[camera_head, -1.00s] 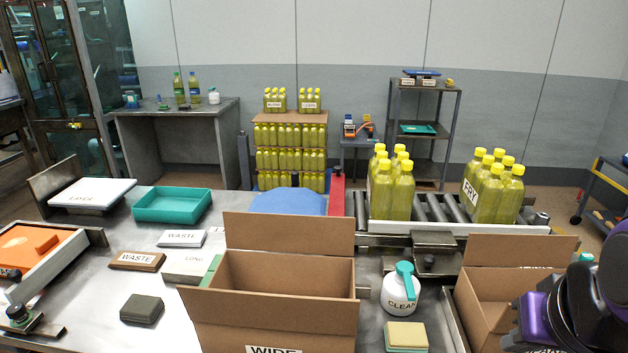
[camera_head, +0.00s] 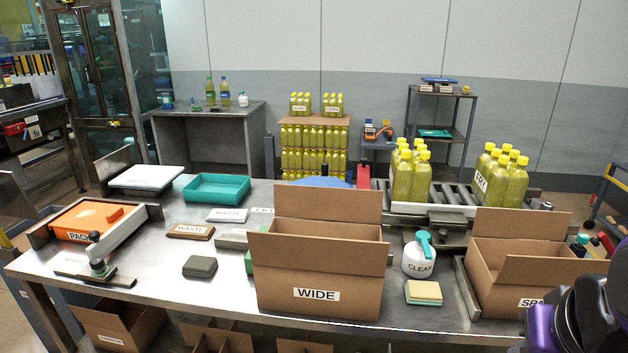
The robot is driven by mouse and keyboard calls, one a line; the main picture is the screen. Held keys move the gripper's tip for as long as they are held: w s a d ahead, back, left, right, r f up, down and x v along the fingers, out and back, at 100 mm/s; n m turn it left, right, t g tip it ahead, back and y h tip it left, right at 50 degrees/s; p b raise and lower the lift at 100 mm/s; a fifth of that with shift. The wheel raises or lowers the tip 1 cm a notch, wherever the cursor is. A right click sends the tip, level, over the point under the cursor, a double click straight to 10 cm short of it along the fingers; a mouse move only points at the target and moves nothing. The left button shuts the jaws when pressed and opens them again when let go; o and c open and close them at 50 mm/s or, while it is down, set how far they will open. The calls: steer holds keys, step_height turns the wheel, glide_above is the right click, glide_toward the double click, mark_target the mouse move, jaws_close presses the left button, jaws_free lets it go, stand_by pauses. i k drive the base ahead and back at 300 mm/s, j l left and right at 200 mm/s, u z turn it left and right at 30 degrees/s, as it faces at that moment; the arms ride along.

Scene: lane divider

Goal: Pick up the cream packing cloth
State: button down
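A folded, cream-coloured flat pad (camera_head: 424,290), which looks like the cream packing cloth, lies on the metal table near its front edge. It rests on a thin teal-green layer, and I cannot tell whether that is a separate cloth. It sits just right of the box marked WIDE (camera_head: 330,294) and in front of the white CLEAN bottle (camera_head: 419,258). Nothing covers its top. My purple and black arm shows at the lower right, apart from the pad. My gripper's fingers cannot be made out.
An open box (camera_head: 522,277) stands right of the pad, beyond a metal rail (camera_head: 467,290). A dark grey-green folded pad (camera_head: 200,267) lies left of the WIDE box. A teal tray (camera_head: 217,188) and yellow-capped bottles (camera_head: 412,180) stand farther back. The table's front left is largely clear.

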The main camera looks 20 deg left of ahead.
mark_target(425, 293)
steer(key=u, duration=1.15)
steer(key=l+u, duration=0.2)
steer(key=u, duration=0.15)
steer(key=l+u, duration=0.15)
steer(key=u, duration=0.25)
steer(key=i+l, duration=0.35)
steer(key=k, duration=0.3)
steer(key=k+l+z, duration=0.1)
steer(key=z, duration=0.7)
steer(key=i+j+z, duration=0.1)
steer(key=z, duration=0.3)
steer(key=i+j+z, duration=0.1)
steer(key=z, duration=0.3)
